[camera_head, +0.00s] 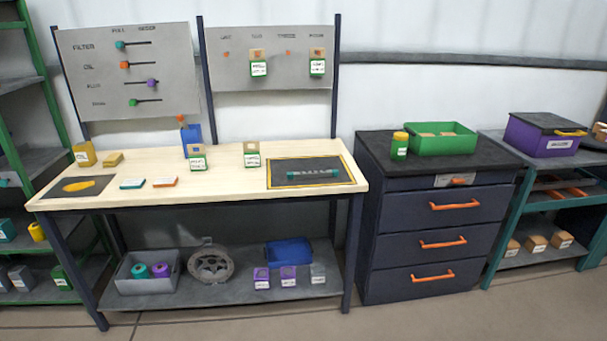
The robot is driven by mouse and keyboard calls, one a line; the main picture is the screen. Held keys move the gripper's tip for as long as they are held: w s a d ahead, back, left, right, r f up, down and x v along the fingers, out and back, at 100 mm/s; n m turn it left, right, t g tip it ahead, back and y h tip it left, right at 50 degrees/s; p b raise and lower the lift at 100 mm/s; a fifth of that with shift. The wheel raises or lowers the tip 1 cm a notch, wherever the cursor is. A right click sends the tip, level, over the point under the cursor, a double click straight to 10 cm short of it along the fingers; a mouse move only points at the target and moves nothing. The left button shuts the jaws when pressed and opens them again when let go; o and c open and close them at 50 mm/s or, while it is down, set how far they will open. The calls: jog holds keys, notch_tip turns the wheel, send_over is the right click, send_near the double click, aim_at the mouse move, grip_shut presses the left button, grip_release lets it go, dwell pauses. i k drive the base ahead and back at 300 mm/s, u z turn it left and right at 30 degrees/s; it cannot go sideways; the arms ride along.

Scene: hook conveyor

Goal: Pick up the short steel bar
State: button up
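A short grey bar with teal ends (313,174) lies flat, roughly left to right, on a dark mat with a yellow border (285,181) at the right end of the wooden workbench (225,190). It looks like the steel bar, but it is small in view and I cannot read any label on it. Nothing visibly touches it from above. My gripper is not in view.
A small labelled box (252,160) stands left of the mat. A drawer cabinet (435,230) with a green bin (445,150) stands at the right. The floor in front shows clear.

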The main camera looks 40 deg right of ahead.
aim_at(333, 173)
jog(key=i, duration=0.9)
jog(key=z, duration=0.05)
